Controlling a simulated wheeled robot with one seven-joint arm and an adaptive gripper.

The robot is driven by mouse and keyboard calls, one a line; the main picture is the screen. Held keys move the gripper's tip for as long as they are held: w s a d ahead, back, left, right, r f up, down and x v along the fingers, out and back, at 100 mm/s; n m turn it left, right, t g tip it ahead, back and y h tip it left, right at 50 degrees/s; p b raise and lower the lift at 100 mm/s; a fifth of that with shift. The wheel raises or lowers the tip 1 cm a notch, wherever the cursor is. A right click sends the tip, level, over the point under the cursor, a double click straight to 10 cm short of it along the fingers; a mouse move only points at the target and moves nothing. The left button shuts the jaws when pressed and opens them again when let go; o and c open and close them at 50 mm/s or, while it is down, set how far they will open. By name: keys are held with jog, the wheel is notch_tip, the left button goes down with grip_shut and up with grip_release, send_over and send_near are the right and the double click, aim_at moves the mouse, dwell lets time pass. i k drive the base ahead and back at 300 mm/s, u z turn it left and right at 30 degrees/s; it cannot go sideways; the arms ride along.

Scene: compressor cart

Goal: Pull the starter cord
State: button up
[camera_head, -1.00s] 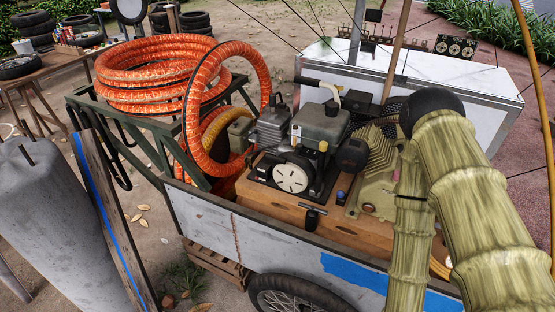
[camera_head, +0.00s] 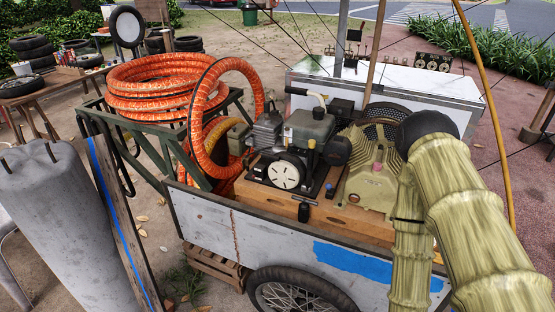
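The engine (camera_head: 310,135) with a pale round recoil cover (camera_head: 286,174) sits on a wooden base (camera_head: 345,222) in the cart. A small black T-shaped handle (camera_head: 304,209), which looks like the starter cord's grip, hangs at the front edge of the base, below and right of the cover. No cord pulled out from it can be made out. My bamboo-textured arm fills the right side, its black joint beside the compressor block (camera_head: 372,175). My gripper is not in view.
The cart's white side panel (camera_head: 262,240) with blue paint stands in front of the engine, above a spoked wheel (camera_head: 290,294). Orange hose coils (camera_head: 155,75) lie on a green rack at left. A grey cylinder (camera_head: 62,235) stands front left. A yellow pole rises at right.

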aim_at(265, 155)
jog(key=z, duration=1.35)
jog(key=i, duration=0.75)
jog(key=u, duration=1.5)
